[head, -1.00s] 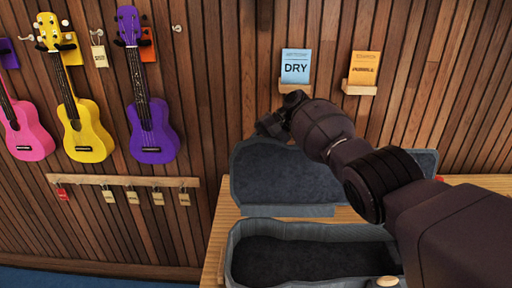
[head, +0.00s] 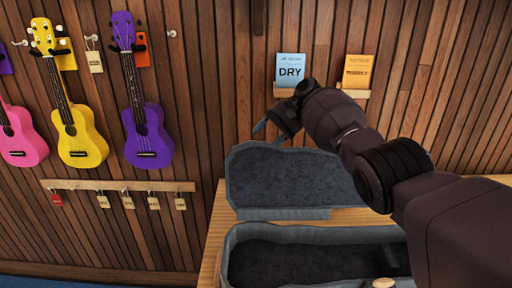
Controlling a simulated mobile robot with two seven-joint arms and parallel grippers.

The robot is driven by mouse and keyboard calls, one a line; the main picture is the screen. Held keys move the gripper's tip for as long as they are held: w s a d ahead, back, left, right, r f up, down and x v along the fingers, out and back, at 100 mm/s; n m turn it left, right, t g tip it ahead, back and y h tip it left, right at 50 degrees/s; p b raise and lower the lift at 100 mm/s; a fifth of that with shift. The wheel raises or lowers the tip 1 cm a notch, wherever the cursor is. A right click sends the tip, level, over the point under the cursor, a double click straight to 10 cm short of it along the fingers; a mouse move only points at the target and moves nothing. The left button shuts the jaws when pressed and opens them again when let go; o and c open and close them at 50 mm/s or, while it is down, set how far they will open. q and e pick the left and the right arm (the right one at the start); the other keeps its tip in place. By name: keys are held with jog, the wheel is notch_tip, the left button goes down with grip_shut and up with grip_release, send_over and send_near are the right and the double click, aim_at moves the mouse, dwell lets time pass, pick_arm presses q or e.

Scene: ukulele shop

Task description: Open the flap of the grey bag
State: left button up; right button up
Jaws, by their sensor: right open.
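The grey bag (head: 240,232) lies on a wooden counter at the lower right of the head view. Its flap (head: 290,180) is raised and tilted back toward the wall, with its dark lining showing. The inside of the body is dark and looks empty. My right gripper (head: 266,132) is open just above the flap's upper left edge, apart from it as far as I can tell. My right arm hides the flap's right part and some of the bag's right end. My left gripper is out of view.
A wooden counter (head: 213,240) carries the bag. Blue "DRY" (head: 290,70) and orange (head: 358,71) packets stand on small wall ledges behind my right arm. Pink (head: 18,140), yellow (head: 80,135) and purple (head: 146,130) ukuleles hang at left above a tag rail (head: 90,185).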

jog(key=v, duration=0.4)
jog(key=shift+d+r, duration=0.1)
jog(key=shift+d, duration=0.1)
jog(key=shift+r, duration=0.1)
